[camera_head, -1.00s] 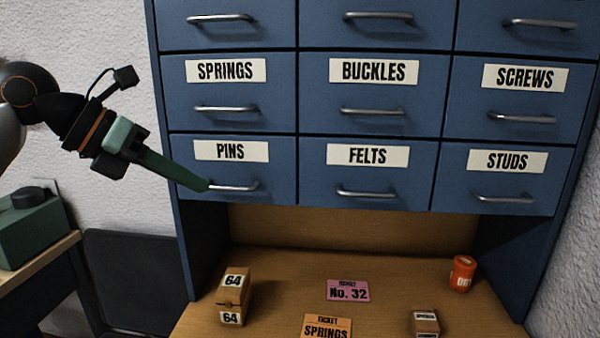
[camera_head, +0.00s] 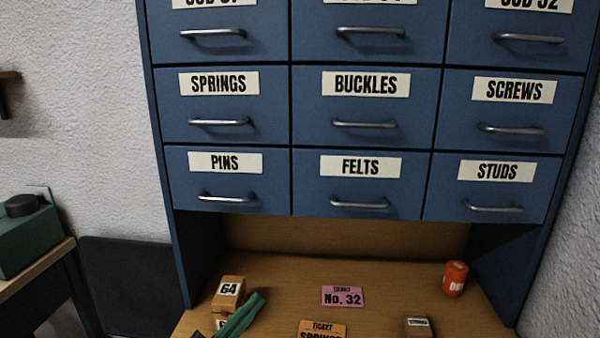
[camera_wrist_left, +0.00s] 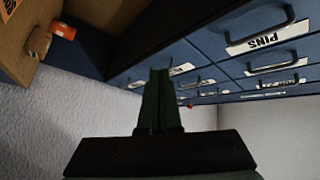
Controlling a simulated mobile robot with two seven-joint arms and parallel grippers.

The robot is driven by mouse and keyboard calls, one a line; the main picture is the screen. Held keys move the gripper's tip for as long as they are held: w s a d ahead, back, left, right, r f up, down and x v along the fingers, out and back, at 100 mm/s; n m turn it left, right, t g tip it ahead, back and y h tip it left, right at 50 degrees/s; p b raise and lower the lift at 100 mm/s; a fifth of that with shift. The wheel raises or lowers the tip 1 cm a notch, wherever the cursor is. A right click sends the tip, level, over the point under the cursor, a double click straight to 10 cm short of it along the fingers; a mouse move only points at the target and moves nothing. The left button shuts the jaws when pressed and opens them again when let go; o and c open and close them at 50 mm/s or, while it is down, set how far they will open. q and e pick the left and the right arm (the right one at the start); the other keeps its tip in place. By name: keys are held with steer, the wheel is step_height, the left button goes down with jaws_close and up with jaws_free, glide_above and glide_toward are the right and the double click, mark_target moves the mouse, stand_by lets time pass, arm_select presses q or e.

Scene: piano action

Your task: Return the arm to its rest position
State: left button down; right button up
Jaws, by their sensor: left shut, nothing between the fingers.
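My left gripper (camera_head: 240,316) shows at the bottom of the head view, its green fingers pointing up and right over the desk, partly in front of the cardboard box marked 64 (camera_head: 229,288). The fingers are shut with nothing between them. In the left wrist view the shut green fingers (camera_wrist_left: 160,80) point toward the blue drawers, with the PINS label at the upper right. Most of the left arm is below the head view. My right gripper is in neither view.
The blue drawer cabinet (camera_head: 291,110) stands over the wooden desk (camera_head: 285,285), with all visible drawers shut. A pink ticket (camera_head: 342,296), an orange ticket (camera_head: 322,331), a small box (camera_head: 418,327) and an orange container (camera_head: 455,279) are on the desk. A green box (camera_head: 28,240) is at the left.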

arm_select(q)
steer(key=s+a+f+n+g+y, duration=0.1)
steer(key=s+a+f+n+y, duration=0.2)
steer(key=f, duration=0.4)
steer(key=s+a+f+n+g+y, duration=0.1)
steer(key=s+f+n+y, duration=0.3)
steer(key=f, duration=0.3)
steer(key=s+a+f+n+y, duration=0.2)
steer(key=f+n+y, duration=0.1)
steer(key=f+n, duration=0.3)
steer(key=s+a+f+n+g+y+p, duration=0.1)
steer(key=s+f+g, duration=0.4)
steer(key=s+f, duration=0.7)
steer(key=shift+s+a+f+n+g+y, duration=0.15)
steer(key=shift+s+a+n+g+y, duration=0.35)
steer(key=shift+s+n, duration=0.35)
steer(key=shift+a, duration=0.1)
